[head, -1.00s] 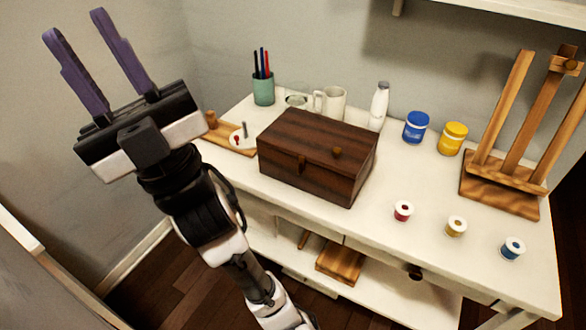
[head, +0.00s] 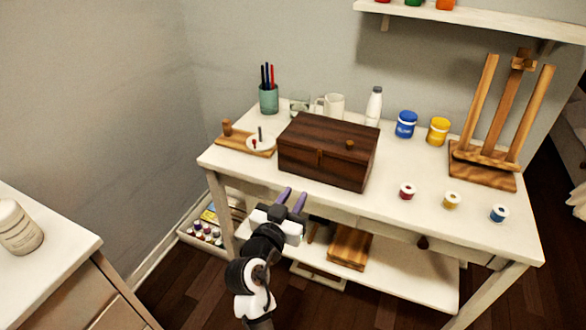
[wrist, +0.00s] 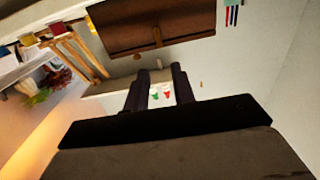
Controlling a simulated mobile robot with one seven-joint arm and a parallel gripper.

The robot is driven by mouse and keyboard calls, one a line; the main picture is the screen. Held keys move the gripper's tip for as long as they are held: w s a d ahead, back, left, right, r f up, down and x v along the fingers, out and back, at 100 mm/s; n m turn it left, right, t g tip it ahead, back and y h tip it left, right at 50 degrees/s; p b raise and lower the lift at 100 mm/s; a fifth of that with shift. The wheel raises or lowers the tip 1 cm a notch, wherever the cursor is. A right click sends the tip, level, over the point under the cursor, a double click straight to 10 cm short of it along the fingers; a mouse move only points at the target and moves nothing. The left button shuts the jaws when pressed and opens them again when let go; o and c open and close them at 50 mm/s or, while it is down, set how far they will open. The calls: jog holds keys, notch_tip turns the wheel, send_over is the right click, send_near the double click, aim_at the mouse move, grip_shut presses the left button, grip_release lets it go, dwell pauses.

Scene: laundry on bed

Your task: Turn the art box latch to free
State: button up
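The art box (head: 325,155) is a dark brown wooden box, closed, on the white table. A small latch (head: 319,158) shows on its front face, and a round knob (head: 350,145) sits near the front of the lid. In the wrist view the box (wrist: 150,25) is at the top, with the latch (wrist: 157,37) as a lighter brown strip on its face. My gripper (head: 293,198) is below and in front of the box, apart from it. Its two purple fingers are spread and point toward the box, with nothing between them.
A board with pegs (head: 245,143), a pen cup (head: 268,98), a mug (head: 333,106) and a white bottle (head: 374,106) stand around the box. The table's front edge lies close to my gripper.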

aim_at(318, 160)
jog(key=p+x, duration=0.2)
jog(key=x, duration=0.4)
jog(key=p+x, duration=0.2)
jog(key=x, duration=0.4)
jog(key=shift+w+d, duration=0.2)
jog(key=shift+d, duration=0.1)
jog(key=shift+w+d+f, duration=0.15)
jog(key=shift+w+d, duration=0.05)
jog(key=shift+w, duration=0.45)
jog(key=shift+c, duration=0.4)
grip_shut()
